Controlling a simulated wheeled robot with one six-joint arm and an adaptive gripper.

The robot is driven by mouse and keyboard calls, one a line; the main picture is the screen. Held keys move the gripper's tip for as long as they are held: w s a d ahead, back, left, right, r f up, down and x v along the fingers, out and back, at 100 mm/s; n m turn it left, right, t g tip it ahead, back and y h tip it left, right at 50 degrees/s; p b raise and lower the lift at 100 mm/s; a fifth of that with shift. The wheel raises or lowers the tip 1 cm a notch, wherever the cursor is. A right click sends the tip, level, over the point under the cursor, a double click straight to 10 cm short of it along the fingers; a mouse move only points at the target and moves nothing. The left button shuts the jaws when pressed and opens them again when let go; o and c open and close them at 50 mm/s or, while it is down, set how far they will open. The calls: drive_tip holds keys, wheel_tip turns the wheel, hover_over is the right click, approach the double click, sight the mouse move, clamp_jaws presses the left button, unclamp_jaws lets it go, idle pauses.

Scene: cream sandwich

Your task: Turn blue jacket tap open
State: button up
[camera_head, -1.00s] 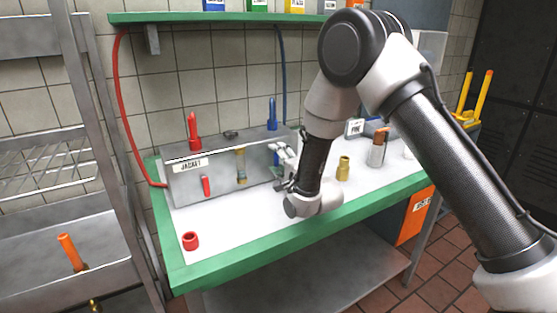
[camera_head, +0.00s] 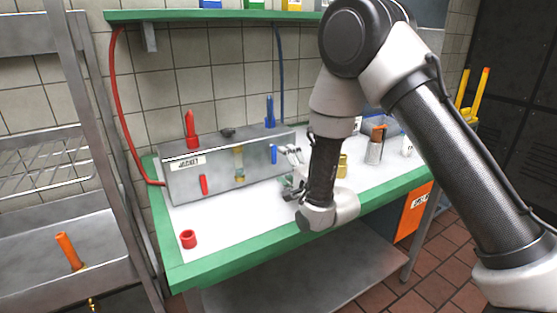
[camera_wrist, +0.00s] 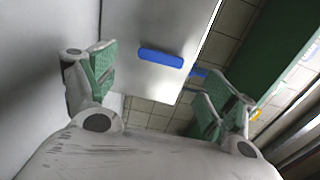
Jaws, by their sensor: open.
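The blue jacket tap is a small blue lever (camera_head: 274,154) on the front of the grey metal box labelled JACKET (camera_head: 215,182), near its right end. In the wrist view the blue lever (camera_wrist: 161,57) lies ahead, between the two green-padded fingers, with a gap to each. My gripper (camera_head: 290,168) is at the right end of the box's front, just right of the lever. In the wrist view my gripper (camera_wrist: 155,88) is open and empty. I cannot tell how far the lever is from the fingertips.
A red lever (camera_head: 203,184) is on the box's front left. A red fitting (camera_head: 191,130) and a blue fitting (camera_head: 270,112) stand at its top. A red ring (camera_head: 188,239) lies on the white worktop. Brass and metal pieces (camera_head: 374,150) stand to the right, behind my arm.

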drive_tip(key=v, duration=0.6)
drive_tip(key=shift+w, duration=0.1)
drive_tip(key=w+d+r+n+g+h, duration=0.2)
drive_tip(key=w+d+r+h, duration=0.2)
drive_tip(key=d+r, duration=0.3)
drive_tip(key=s+d+r+n+g+h, duration=0.1)
drive_tip(key=s+d+r+n, duration=0.1)
drive_tip(key=d, duration=0.4)
drive_tip(key=s+d+r+n+g+h, duration=0.1)
drive_tip(key=s+d+r, duration=0.15)
drive_tip(key=d, duration=0.35)
drive_tip(key=s+d+r+n+g+h, duration=0.1)
drive_tip(key=s+d+n+g, duration=0.1)
drive_tip(key=s+d, duration=0.3)
drive_tip(key=s+d+r+n+g+h, duration=0.1)
drive_tip(key=s+d, duration=0.5)
drive_tip(key=s, duration=0.8)
drive_tip(key=s+d+r+n+g+h, duration=0.2)
drive_tip(key=s+d, duration=0.3)
drive_tip(key=s, duration=0.4)
drive_tip(key=shift+s+d+r+n+g, duration=0.25)
drive_tip(key=shift+d+r+n+g, duration=0.1)
drive_tip(key=shift+n+g, duration=0.45)
